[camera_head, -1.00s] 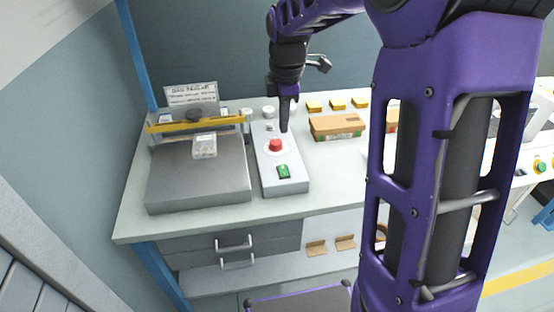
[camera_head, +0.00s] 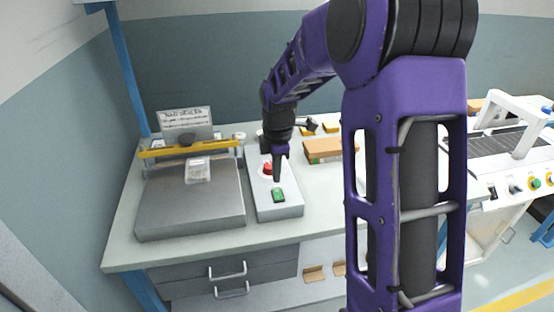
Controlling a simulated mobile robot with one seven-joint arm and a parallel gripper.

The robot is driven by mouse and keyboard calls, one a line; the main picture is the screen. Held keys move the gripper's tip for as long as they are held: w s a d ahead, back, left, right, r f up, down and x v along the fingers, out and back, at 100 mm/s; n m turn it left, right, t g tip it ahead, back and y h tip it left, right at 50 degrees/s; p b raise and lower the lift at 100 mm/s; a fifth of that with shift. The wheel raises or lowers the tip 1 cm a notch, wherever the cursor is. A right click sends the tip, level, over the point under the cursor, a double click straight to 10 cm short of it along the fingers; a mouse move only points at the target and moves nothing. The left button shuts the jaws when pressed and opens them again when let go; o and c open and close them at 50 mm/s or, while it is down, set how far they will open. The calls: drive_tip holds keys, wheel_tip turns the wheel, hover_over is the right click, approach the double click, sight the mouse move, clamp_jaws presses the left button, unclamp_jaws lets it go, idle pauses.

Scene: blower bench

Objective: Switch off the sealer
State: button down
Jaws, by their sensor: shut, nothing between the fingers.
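The sealer (camera_head: 190,212) is a flat grey machine with a yellow bar (camera_head: 190,149) across its back, at the left of the bench. Beside it on the right lies a long light-grey control box (camera_head: 282,212) with a red round button (camera_head: 266,169) and a green switch (camera_head: 278,196) nearer the front edge. My gripper (camera_head: 278,179) is shut and empty, pointing down over the box, just behind the green switch and right of the red button. It hides part of the box. I cannot tell whether its tip touches the box.
A small clear packet (camera_head: 198,170) lies on the sealer, and a sign (camera_head: 185,121) stands behind it. A cardboard box (camera_head: 328,149) and yellow blocks are right of the control box. Another machine (camera_head: 500,165) stands at far right. My arm hides part of the bench.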

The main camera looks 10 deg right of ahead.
sight(276, 191)
drive_tip(key=shift+w+f, duration=0.15)
drive_tip(key=shift+f, duration=0.95)
drive_tip(key=shift+w+f, duration=0.1)
drive_tip(key=shift+f, duration=0.95)
drive_tip(key=shift+f, duration=0.1)
drive_tip(key=shift+w+f, duration=0.1)
drive_tip(key=shift+s+f, duration=0.1)
drive_tip(key=shift+s, duration=0.1)
